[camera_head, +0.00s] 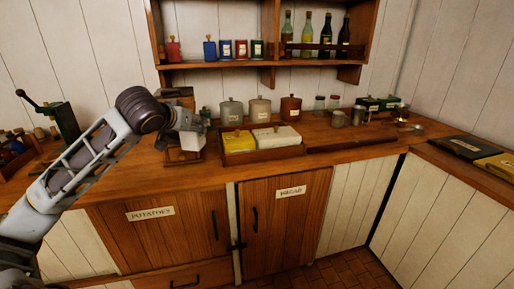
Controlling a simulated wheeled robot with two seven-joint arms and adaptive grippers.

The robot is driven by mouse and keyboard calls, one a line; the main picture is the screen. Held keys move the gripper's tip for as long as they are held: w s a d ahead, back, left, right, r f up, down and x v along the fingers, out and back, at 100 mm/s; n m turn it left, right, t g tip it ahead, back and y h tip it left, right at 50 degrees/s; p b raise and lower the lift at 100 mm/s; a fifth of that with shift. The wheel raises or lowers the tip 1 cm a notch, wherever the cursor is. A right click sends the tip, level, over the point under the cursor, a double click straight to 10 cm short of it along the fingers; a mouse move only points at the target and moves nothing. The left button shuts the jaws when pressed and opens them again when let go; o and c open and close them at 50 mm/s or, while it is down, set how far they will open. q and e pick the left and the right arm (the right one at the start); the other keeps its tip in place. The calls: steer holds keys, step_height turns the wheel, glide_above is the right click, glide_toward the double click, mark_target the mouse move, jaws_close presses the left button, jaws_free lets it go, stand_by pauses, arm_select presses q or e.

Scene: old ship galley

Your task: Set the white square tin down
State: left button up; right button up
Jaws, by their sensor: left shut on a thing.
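My left gripper (189,129) reaches in from the left over the wooden counter, pointing down. It is shut on the white square tin (192,142), a small pale block seen just below its fingers. A brown wooden stand or box is close behind and below the tin, and I cannot tell whether the tin touches it or the counter. The gripper hides part of the tin. My right gripper is not in view.
A wooden tray (264,155) with a yellow and a white box stands to the right. Several canisters (231,112) line the back. A shelf (225,63) with tins and bottles hangs above. The counter front (130,184) is clear.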

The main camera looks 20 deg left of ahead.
arm_select(q)
steer(key=w+d+f, duration=0.3)
steer(key=d+f, duration=0.1)
steer(key=f, duration=0.6)
steer(key=w+d+f, duration=0.3)
steer(key=d+f, duration=0.1)
steer(key=f, duration=0.5)
steer(key=w+d+f, duration=0.3)
steer(key=d+f, duration=0.1)
steer(key=f, duration=0.6)
steer(key=s+d+f+m+h, duration=0.2)
steer(key=d+f, duration=0.6)
steer(key=d, duration=0.4)
steer(key=shift+s+d+m+t+h, duration=0.3)
steer(key=shift+s+m+h, duration=0.1)
steer(key=shift+m+h, duration=0.35)
